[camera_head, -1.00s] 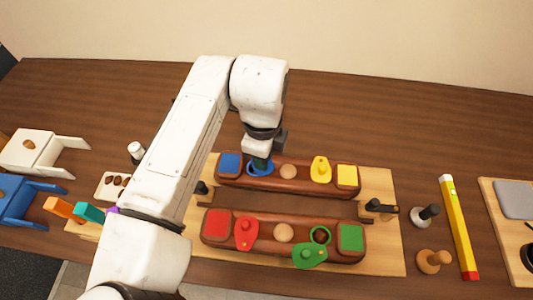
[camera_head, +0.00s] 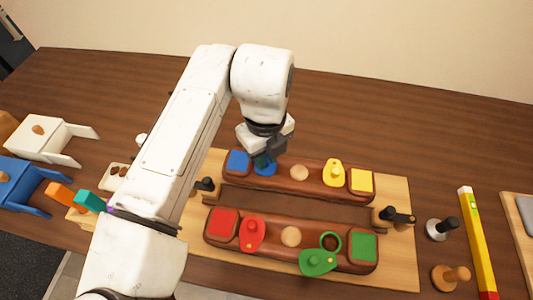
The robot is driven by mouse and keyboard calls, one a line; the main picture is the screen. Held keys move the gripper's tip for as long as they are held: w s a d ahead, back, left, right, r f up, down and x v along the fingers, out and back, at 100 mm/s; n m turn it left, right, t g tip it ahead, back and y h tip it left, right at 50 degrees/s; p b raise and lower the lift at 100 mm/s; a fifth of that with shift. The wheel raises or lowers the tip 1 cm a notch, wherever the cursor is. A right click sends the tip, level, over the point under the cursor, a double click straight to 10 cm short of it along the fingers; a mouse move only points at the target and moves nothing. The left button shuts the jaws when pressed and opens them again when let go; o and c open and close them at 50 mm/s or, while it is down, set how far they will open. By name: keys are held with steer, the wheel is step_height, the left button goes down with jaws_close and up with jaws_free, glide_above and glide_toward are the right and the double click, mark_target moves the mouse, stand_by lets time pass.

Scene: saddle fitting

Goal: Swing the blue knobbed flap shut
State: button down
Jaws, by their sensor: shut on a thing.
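The blue flap (camera_head: 265,170) is on the rear brown block, just right of the blue square (camera_head: 238,160). Only its near part shows; my gripper hides its knob and far part. My gripper (camera_head: 265,158) points down over the flap and is shut on its knob. No blue ring opening shows beneath it now, but I cannot tell whether the flap lies fully over the hole.
The rear brown block (camera_head: 315,185) also bears a yellow flap (camera_head: 334,173) and yellow square (camera_head: 361,180). The front block bears a red flap (camera_head: 252,235) and a green flap (camera_head: 318,262) swung off its ring. Black-handled clamps (camera_head: 397,216) stand at the board's sides.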

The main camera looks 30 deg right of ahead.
stand_by(0.3)
steer(key=c, duration=1)
jaws_free()
steer(key=shift+c, duration=0.2)
steer(key=shift+r, duration=0.1)
step_height(320, 180, up, 11)
steer(key=shift+f+b, duration=0.2)
steer(key=shift+b, duration=0.2)
steer(key=shift+a, duration=0.1)
